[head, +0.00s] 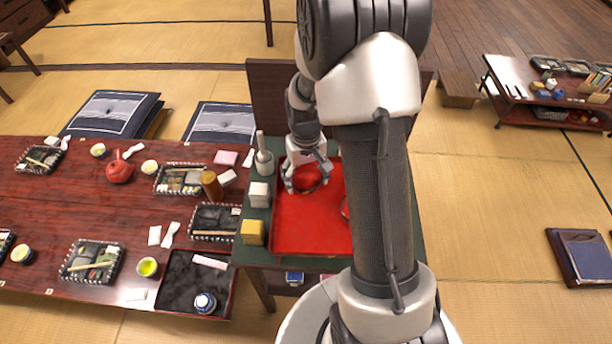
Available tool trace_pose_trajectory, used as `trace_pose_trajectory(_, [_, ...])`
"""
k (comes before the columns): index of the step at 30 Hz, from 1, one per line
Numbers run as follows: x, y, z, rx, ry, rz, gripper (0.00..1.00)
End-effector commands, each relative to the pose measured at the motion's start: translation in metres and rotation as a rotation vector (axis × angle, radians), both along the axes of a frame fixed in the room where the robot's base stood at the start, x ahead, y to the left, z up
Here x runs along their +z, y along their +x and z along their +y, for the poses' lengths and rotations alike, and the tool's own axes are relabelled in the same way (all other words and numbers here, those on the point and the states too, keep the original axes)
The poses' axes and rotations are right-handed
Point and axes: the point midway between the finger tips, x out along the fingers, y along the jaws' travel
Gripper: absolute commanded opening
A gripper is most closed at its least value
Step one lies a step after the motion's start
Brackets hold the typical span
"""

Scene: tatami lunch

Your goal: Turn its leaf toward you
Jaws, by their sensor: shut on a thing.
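My gripper (306,187) reaches down over the red tray (300,235) and is shut on a round, glossy red object (307,176). The object sits low over the back part of the tray, between the fingers. I cannot tell whether it touches the tray. No leaf can be made out on it at this size, and the gripper covers part of it. My arm hides the right side of the tray, where a thin curved rim (344,208) of another thing shows.
Left of the tray stand a grey mortar with a pestle (264,162), a white block (259,194) and a yellow block (253,232). The long table (60,215) at left holds a red teapot (119,171), cups and lunch boxes.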

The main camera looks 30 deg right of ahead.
Motion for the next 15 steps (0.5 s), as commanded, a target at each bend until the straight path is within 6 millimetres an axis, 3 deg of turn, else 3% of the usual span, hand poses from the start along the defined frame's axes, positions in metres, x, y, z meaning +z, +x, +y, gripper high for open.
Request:
trace_pose_trajectory(1, [-0.0013,0.0,0.0,0.0,0.0,0.0,0.45])
trace_pose_trajectory(2, [-0.0007,0.0,0.0,0.0,0.0,0.0,0.71])
trace_pose_trajectory(11, [-0.0005,0.0,0.0,0.0,0.0,0.0,0.91])
trace_pose_trajectory(15, [-0.0005,0.0,0.0,0.0,0.0,0.0,0.93])
